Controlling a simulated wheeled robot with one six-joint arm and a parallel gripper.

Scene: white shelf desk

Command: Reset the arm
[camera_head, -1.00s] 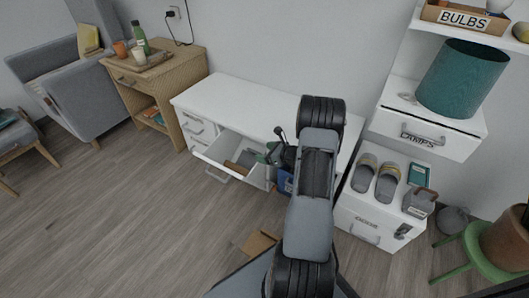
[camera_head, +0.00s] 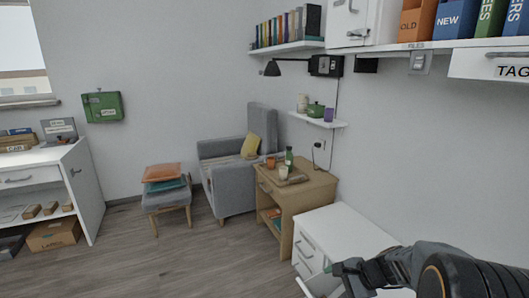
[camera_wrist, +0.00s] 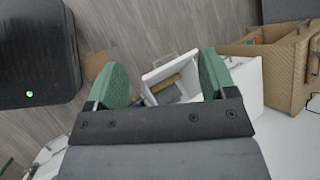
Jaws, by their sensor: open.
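My gripper (camera_head: 347,270) is at the lower right of the head view, with my dark arm reaching in from the right edge. In the wrist view my gripper (camera_wrist: 163,76) has its two green fingers spread wide, with nothing between them. Beyond the fingers is an open white drawer (camera_wrist: 151,76). A brown-handled object and a grey flat piece lie inside it. In the head view the white desk (camera_head: 345,232) is below and behind the gripper, partly hidden by my arm.
A wooden side table (camera_head: 311,200) with a tray, bottle and cups stands beyond the desk. A grey armchair (camera_head: 226,190) and a stool (camera_head: 166,199) with cushions are farther left. A white cabinet (camera_head: 88,190) stands at far left. Open floor lies in the middle.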

